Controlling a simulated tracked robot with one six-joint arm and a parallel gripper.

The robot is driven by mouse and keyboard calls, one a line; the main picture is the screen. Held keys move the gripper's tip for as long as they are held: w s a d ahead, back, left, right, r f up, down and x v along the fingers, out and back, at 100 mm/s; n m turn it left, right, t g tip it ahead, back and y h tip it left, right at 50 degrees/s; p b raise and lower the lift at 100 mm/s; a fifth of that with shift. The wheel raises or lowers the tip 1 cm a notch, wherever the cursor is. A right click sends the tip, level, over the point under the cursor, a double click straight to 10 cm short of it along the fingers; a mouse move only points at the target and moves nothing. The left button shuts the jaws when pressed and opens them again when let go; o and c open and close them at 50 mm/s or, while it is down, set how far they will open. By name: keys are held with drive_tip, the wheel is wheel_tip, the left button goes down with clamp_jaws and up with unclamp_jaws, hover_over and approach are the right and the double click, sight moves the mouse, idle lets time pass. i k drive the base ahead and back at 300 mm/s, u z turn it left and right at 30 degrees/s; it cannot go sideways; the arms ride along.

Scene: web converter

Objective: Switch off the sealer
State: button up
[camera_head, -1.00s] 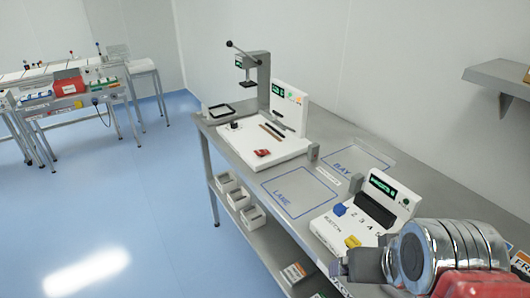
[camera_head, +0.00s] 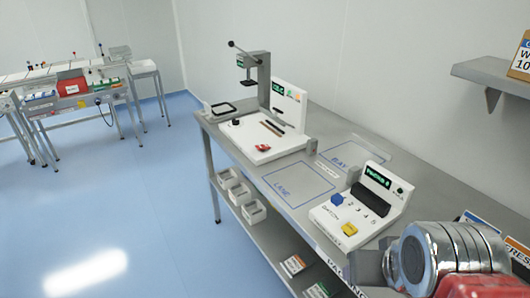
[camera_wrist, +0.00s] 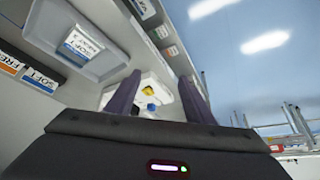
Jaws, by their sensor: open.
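No sealer is named by a label I can read. A white-based bench unit with a lever press (camera_head: 262,140) stands at the bench's far end. It has a lit green display, a black knob (camera_head: 236,122) and a small red part (camera_head: 263,147), perhaps a switch. Nearer stands a white console (camera_head: 355,212) with a green display, a blue knob (camera_head: 337,198), numbers and a yellow button (camera_head: 349,229). In the wrist view, my gripper (camera_wrist: 158,80) is open and empty. The console's yellow button (camera_wrist: 150,87) and blue knob (camera_wrist: 151,106) show between its fingers, apart from them.
The steel bench has flat outlined LANE (camera_head: 300,184) and BAY areas between the two units. A black-rimmed tray (camera_head: 221,109) lies at its far end. White bins (camera_head: 240,194) stand on the lower shelf. A wall shelf (camera_head: 492,75) holds a labelled box. Blue floor lies open at left.

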sight(263, 148)
drive_tip(key=k, duration=1.15)
drive_tip(key=z, duration=0.05)
drive_tip(key=i, duration=1.45)
drive_tip(key=u, duration=1.05)
drive_tip(key=i, duration=0.6)
drive_tip(key=u, duration=0.35)
